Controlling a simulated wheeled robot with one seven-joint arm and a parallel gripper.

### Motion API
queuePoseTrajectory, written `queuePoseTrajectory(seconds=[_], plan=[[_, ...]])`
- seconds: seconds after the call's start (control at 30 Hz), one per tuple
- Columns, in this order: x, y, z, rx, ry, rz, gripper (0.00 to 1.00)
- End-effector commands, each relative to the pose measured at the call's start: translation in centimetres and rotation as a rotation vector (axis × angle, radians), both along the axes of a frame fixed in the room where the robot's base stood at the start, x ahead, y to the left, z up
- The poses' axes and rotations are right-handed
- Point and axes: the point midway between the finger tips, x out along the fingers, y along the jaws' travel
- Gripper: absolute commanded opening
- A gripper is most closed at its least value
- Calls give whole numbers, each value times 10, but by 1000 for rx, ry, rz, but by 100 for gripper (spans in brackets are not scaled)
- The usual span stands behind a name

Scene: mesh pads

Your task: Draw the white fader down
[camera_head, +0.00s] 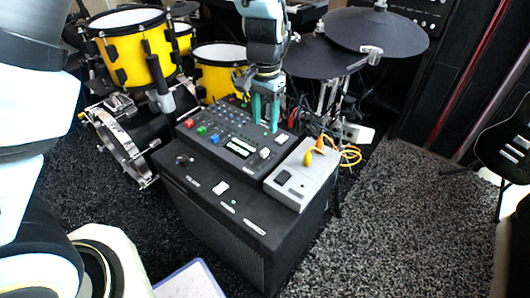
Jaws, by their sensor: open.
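The black mixer (212,143) lies on top of a black amplifier cabinet and carries several small coloured caps, knobs and a display. A white fader cap (265,153) shows near its right front edge. A second pale cap (281,139) sits a little behind and to the right; I cannot tell which one is the task's fader. My gripper (265,126) points down over the right part of the mixer, with its two teal fingers apart and nothing visible between them. The fingertips appear behind the front white cap; I cannot tell whether they touch the mixer.
A grey box (317,180) with yellow plugs stands right of the mixer on the cabinet (215,208). Yellow drums (138,55) stand at the back left and dark cymbal pads (376,31) at the back right. Cables lie behind the box. The carpet (400,220) at right is clear.

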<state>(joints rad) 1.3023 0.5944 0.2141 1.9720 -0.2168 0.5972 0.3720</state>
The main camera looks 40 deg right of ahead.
Motion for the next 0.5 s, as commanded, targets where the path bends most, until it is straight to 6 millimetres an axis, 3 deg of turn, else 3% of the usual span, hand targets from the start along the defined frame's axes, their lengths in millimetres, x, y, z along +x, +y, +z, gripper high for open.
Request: queuePoseTrajectory(seconds=[0.3, 0.5], plan=[[0, 2, -58, 4, 2, 2, 51], [0, 1, -87, 2, 1, 2, 51]])
